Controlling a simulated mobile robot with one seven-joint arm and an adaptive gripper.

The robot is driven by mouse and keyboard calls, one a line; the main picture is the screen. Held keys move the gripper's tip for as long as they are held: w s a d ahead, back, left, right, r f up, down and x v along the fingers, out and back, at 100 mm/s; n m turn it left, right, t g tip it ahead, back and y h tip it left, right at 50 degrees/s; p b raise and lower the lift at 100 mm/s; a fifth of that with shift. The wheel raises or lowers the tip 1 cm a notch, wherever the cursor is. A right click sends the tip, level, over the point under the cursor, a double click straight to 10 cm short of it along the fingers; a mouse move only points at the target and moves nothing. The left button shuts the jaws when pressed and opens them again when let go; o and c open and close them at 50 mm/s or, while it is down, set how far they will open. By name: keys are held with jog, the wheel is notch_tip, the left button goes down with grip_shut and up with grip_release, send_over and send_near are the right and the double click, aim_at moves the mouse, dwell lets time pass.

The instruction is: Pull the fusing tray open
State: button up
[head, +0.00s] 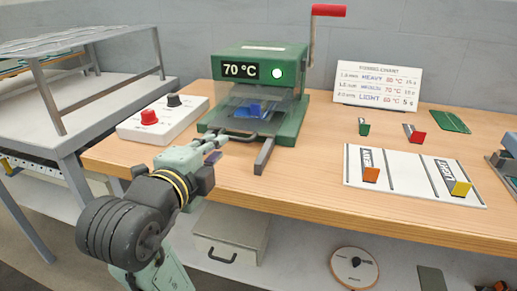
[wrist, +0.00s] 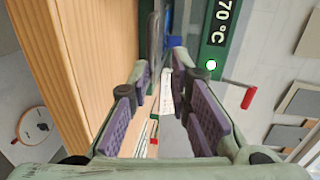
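The green press (head: 262,68) stands on the wooden bench and its display reads 70 °C. Its fusing tray has a dark handle (head: 240,138) at the front, and a blue piece (head: 250,108) shows inside behind a clear guard. My gripper (head: 214,149) is just left of and in front of the handle in the head view. In the wrist view my gripper (wrist: 163,70) is open, with nothing held between its purple pads. The dark handle (wrist: 153,38) shows just beyond the fingertips, closer to the left finger; I cannot tell if they touch.
A white control box (head: 160,120) with red and black knobs sits left of the press. A grey rail (head: 264,156) juts out at the press's right front. A white sorting board (head: 408,172) with coloured pieces lies to the right. A red lever (head: 312,40) rises beside the press.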

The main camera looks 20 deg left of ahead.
aim_at(235, 140)
jog(key=shift+d+f+m, duration=0.4)
jog(key=shift+f, duration=0.05)
jog(key=w+p, duration=0.1)
jog(key=p, duration=0.2)
jog(key=shift+w+r+h, duration=0.1)
jog(key=shift+h, duration=0.2)
jog(key=w+p, duration=0.1)
jog(key=p, duration=0.1)
jog(key=shift+w+g+p, duration=0.15)
jog(key=shift+g+p, duration=0.15)
jog(key=x, duration=0.8)
jog(key=shift+w+f+p, duration=0.1)
jog(key=shift+f+p, duration=0.3)
jog(key=shift+c, duration=0.5)
grip_shut()
jog(key=shift+a, duration=0.1)
